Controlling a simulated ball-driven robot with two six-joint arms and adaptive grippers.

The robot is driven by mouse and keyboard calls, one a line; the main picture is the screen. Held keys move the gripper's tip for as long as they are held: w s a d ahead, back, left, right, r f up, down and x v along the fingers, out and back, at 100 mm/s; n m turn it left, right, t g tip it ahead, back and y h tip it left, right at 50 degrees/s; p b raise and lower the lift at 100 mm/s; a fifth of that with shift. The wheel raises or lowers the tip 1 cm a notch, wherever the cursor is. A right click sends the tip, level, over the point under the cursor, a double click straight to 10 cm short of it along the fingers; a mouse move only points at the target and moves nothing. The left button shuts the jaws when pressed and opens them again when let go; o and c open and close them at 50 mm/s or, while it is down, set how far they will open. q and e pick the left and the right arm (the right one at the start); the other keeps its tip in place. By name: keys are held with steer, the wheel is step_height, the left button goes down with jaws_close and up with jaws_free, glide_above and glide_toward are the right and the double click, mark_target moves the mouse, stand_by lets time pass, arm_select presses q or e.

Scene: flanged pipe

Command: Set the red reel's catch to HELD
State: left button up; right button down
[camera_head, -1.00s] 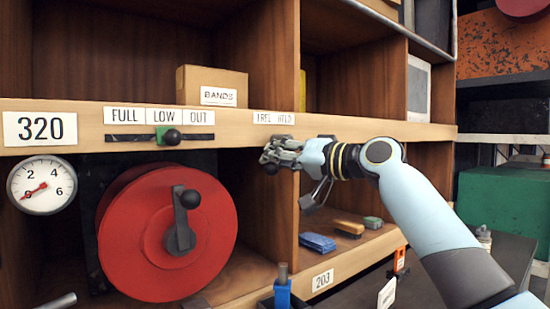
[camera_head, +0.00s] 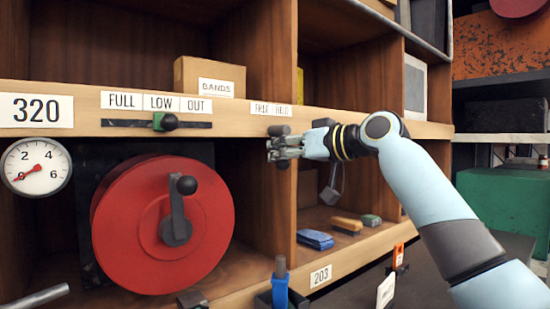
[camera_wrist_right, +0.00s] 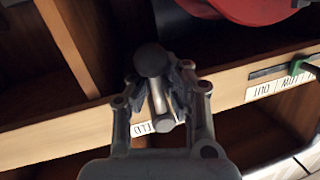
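The red reel (camera_head: 130,240) with its dark crank sits in the lower left bay. Its catch is a short metal lever (camera_wrist_right: 159,98) with a black ball knob (camera_wrist_right: 150,60), below the FREE/HELD label (camera_head: 271,109). In the head view, the knob (camera_head: 283,164) hangs below the dark pivot (camera_head: 279,130), slightly to the right, toward the HELD side. My right gripper (camera_head: 284,149) is at the lever. In the right wrist view, the gripper's fingers (camera_wrist_right: 158,88) lie close on both sides of the rod, with the knob beyond them. My left gripper is not in view.
A slider with a green block (camera_head: 159,121) sits under FULL, LOW, OUT. A gauge (camera_head: 37,167) is at left. A BANDS box (camera_head: 209,78) stands above the rail. A blue handle (camera_head: 280,288) stands below. Brushes and blocks lie in the right bay.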

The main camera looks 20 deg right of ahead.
steer(key=shift+w+d+f+n+h, duration=0.1)
steer(key=shift+d+f+n+h, duration=0.15)
steer(key=shift+n, duration=0.35)
steer(key=shift+w+d+f+n+h, duration=0.1)
steer(key=shift+d+n+h, duration=0.1)
steer(key=shift+n+h, duration=0.3)
steer(key=n, duration=0.2)
steer(key=d+r+n+h, duration=0.1)
steer(key=n, duration=0.1)
steer(key=w+d+n+h, duration=0.1)
steer(key=n, duration=0.1)
steer(key=shift+d+r+n, duration=0.15)
steer(key=shift+n, duration=0.15)
steer(key=shift+r, duration=0.3)
steer(key=c, duration=1.5)
jaws_free()
steer(key=shift+s+d+r, duration=0.2)
steer(key=shift+s+d, duration=0.15)
steer(key=shift+s, duration=0.05)
steer(key=shift+o, duration=0.6)
steer(key=shift+d+f, duration=0.1)
steer(key=shift+d, duration=0.05)
